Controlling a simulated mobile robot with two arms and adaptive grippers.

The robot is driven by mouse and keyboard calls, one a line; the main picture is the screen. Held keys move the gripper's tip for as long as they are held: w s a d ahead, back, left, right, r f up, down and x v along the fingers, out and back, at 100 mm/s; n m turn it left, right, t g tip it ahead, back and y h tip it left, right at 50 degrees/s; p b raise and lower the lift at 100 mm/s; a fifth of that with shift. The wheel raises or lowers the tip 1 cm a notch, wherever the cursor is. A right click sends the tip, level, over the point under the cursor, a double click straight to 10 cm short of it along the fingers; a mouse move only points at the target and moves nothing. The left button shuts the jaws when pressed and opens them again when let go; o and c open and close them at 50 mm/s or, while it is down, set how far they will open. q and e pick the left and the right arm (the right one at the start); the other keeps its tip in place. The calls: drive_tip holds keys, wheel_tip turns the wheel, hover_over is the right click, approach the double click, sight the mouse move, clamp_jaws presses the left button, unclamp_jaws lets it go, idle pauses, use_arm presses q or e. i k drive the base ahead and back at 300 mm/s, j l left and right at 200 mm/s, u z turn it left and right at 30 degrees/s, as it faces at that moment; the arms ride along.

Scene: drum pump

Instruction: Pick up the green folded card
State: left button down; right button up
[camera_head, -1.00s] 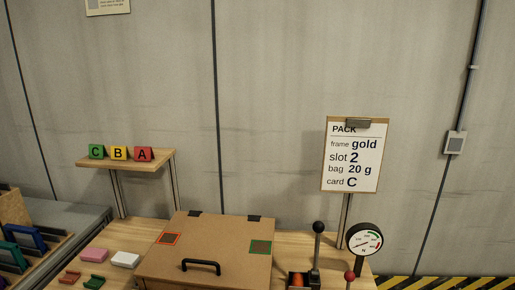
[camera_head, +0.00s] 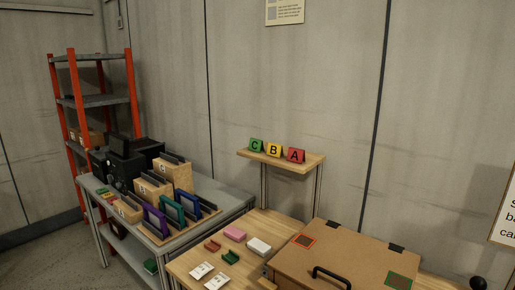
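The green folded card (camera_head: 256,145), marked C, stands on a small raised wooden shelf (camera_head: 282,162) in the head view. It is the leftmost of three cards. The yellow card B (camera_head: 274,150) and the red card A (camera_head: 296,155) stand to its right. Neither of my grippers shows in this view.
Below the shelf, a wooden table holds a lidded box (camera_head: 340,262) with a black handle, a pink block (camera_head: 234,234), a white block (camera_head: 258,246) and small packets (camera_head: 202,271). At left, a grey bench carries coloured frames (camera_head: 173,208). An orange rack (camera_head: 95,102) stands behind.

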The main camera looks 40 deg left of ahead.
sight(256, 145)
drive_tip(key=k+j+z, duration=0.1)
drive_tip(key=j+z, duration=0.25)
drive_tip(key=j, duration=1.5)
